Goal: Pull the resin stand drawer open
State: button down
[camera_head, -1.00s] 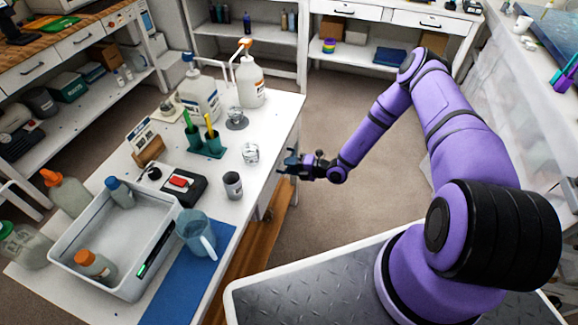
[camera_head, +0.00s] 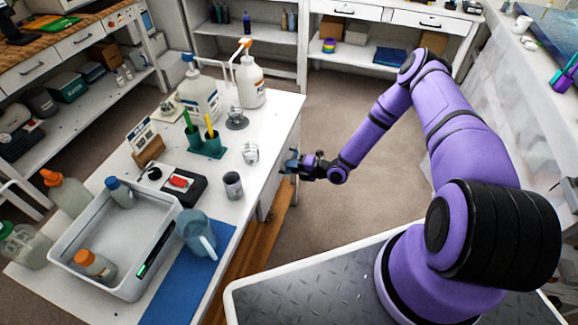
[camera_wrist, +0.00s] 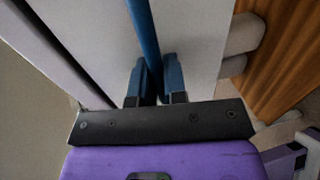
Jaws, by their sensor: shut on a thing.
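The resin stand is the long white table (camera_head: 262,140) on the left in the head view. The white drawer front (camera_wrist: 195,45) fills the upper middle of the wrist view. A blue bar handle (camera_wrist: 143,30) runs along it. My gripper (camera_wrist: 154,78) has its two dark blue fingers on either side of the handle and is shut on it. In the head view my gripper (camera_head: 292,162) is at the table's right edge, where the handle is hidden behind the fingers. I cannot tell from these views whether the drawer stands out from the table.
On the table stand a grey cup (camera_head: 233,185), a clear glass (camera_head: 250,153), a jug (camera_head: 197,235), a grey tub (camera_head: 75,255) with bottles, and two pump bottles. A wooden lower shelf (camera_head: 232,262) runs beneath. The floor (camera_head: 320,125) around my gripper is clear.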

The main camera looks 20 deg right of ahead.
jog(key=f+v, duration=0.2)
jog(key=v, duration=1)
jog(key=d+f+v, duration=0.1)
jog(key=f+v, duration=0.2)
jog(key=v, duration=1)
jog(key=shift+s, duration=0.35)
jog(key=shift+f, duration=0.1)
jog(key=c, duration=1.2)
grip_release()
jog(key=v, duration=1)
jog(key=shift+s+d, duration=0.2)
jog(key=shift+d, duration=0.05)
